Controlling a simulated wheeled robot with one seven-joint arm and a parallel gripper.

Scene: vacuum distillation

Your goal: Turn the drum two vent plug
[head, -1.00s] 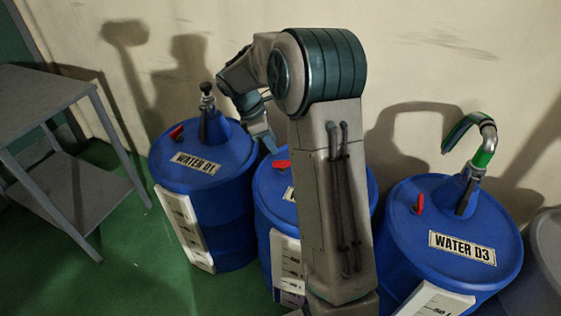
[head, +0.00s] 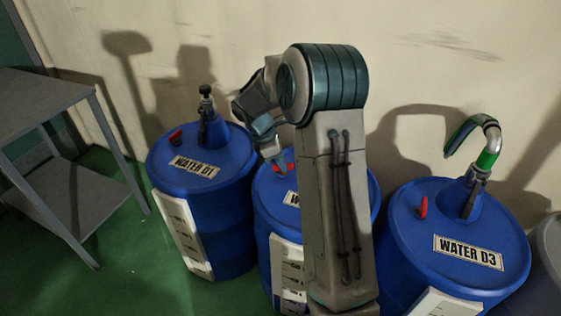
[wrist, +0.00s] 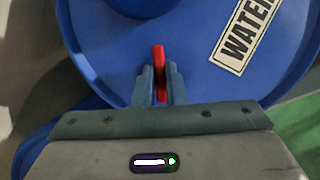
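The drum two vent plug is a small red handle (wrist: 158,72) on the blue lid of the middle drum (head: 262,195). It also shows in the head view (head: 289,166), partly covered by my gripper. My gripper (wrist: 160,84) reaches down over the lid, with one finger on each side of the red plug. The fingers are close together and appear pressed against its sides, with no clear gap. In the head view my arm hides much of the middle drum and its label.
The WATER D1 drum (head: 203,215) stands to the left and the WATER D3 drum (head: 425,250) to the right, with a bent pipe (head: 487,150) rising from its neck. A grey table (head: 45,110) stands at the far left. The wall is close behind the drums.

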